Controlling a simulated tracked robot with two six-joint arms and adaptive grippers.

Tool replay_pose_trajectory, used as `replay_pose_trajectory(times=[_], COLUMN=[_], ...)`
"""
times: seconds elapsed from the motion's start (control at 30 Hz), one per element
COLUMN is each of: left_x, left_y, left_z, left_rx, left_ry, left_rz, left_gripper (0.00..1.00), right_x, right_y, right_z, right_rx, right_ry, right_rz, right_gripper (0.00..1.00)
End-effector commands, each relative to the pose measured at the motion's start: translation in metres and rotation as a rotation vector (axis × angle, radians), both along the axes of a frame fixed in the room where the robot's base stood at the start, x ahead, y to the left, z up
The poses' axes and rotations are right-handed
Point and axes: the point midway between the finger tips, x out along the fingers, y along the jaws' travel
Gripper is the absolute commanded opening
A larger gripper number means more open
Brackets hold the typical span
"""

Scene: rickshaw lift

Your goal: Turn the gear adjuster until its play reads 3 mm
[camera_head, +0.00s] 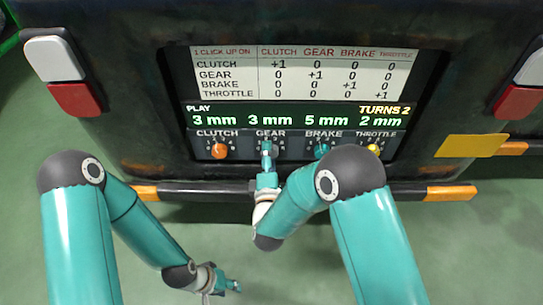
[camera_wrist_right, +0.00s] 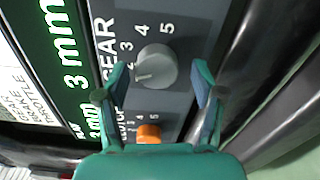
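The gear adjuster is a grey knob (camera_wrist_right: 155,64) beside the word GEAR and its numbered scale in the right wrist view. Its pale pointer line is visible. The green display (camera_head: 301,118) reads 3 mm for gear. My right gripper (camera_wrist_right: 161,75) is open, its fingers on either side of the knob with visible gaps. In the head view my right gripper (camera_head: 266,150) covers most of the gear knob. My left gripper (camera_head: 231,286) is low over the floor, away from the panel; its opening is too small to judge.
The display also reads clutch 3 mm, brake 5 mm, throttle 2 mm, TURNS 2. An orange clutch knob (camera_head: 219,151), teal brake knob (camera_head: 322,150) and yellow throttle knob (camera_head: 373,150) flank gear. A chart (camera_head: 305,74) is above. A dark bumper (camera_head: 210,192) runs below the panel.

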Motion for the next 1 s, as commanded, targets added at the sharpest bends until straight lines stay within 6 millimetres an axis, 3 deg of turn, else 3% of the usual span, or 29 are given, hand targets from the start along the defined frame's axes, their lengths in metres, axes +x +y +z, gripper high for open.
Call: replay_pose_trajectory(times=[0.3,0.7,1.0], left_x=[0.0,0.0,0.0], left_y=[0.0,0.0,0.0], left_z=[0.001,0.001,0.001], left_rx=[0.0,0.0,0.0], left_ry=[0.0,0.0,0.0], left_rz=[0.0,0.0,0.0], left_gripper=[0.4,0.4,0.4], right_x=[-0.004,-0.061,-0.075], right_y=[-0.001,0.0,-0.001], right_z=[0.001,-0.001,0.0], right_rx=[0.001,-0.001,0.001], right_ry=[-0.003,0.001,-0.001], right_rz=[-0.004,0.0,-0.003], right_gripper=[0.68,0.68,0.68])
